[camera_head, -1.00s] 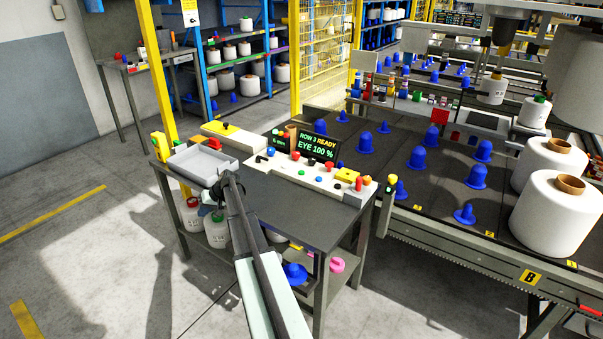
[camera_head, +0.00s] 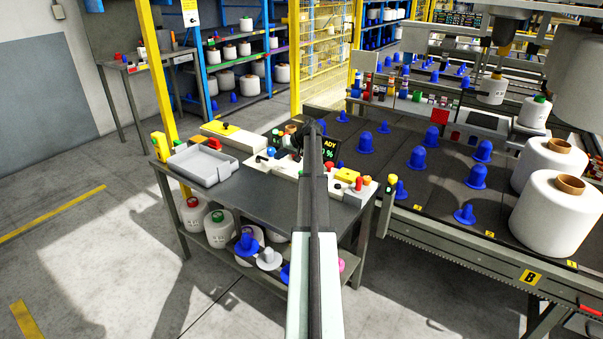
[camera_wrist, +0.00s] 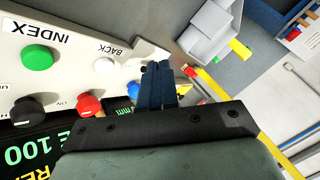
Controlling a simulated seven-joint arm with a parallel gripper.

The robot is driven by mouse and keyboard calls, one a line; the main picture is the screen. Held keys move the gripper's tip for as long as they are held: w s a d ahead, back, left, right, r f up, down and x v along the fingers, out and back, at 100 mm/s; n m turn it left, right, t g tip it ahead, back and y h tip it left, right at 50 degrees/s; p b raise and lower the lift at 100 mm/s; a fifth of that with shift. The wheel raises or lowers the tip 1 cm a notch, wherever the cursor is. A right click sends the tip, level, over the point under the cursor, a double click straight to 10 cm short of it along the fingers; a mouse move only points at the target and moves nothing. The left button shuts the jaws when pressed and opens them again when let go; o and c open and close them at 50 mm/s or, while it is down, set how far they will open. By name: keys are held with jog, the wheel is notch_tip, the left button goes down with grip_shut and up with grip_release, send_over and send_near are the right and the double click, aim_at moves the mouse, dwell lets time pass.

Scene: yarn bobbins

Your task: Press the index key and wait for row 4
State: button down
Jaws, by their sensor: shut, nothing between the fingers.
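The green key (camera_wrist: 37,57) labelled INDEX shows at the left of the wrist view, on the white control panel (camera_wrist: 75,45). My gripper (camera_wrist: 163,68) is shut and empty. Its dark fingers are right of the white BACK key (camera_wrist: 104,66), apart from the green key in the picture; their height over the panel is unclear. In the head view my arm crosses the control panel (camera_head: 262,169) and hides part of it.
A red knob (camera_wrist: 90,105), a black knob (camera_wrist: 27,110) and a blue button (camera_wrist: 133,90) sit close by on the panel. A grey tray (camera_head: 203,169) lies left of it. The dark tabletop (camera_head: 235,197) in front is clear.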

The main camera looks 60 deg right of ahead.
jog(key=s+d+r, duration=0.3)
jog(key=s+d, duration=0.4)
jog(key=shift+d+r+h, duration=0.15)
jog(key=shift+r+h, duration=0.05)
jog(key=shift+h, duration=0.1)
jog(key=shift+f, duration=0.15)
jog(key=shift+f, duration=4.3)
jog(key=shift+f, duration=0.2)
jog(key=shift+f, duration=0.2)
jog(key=shift+f, duration=0.5)
jog(key=shift+r, duration=0.95)
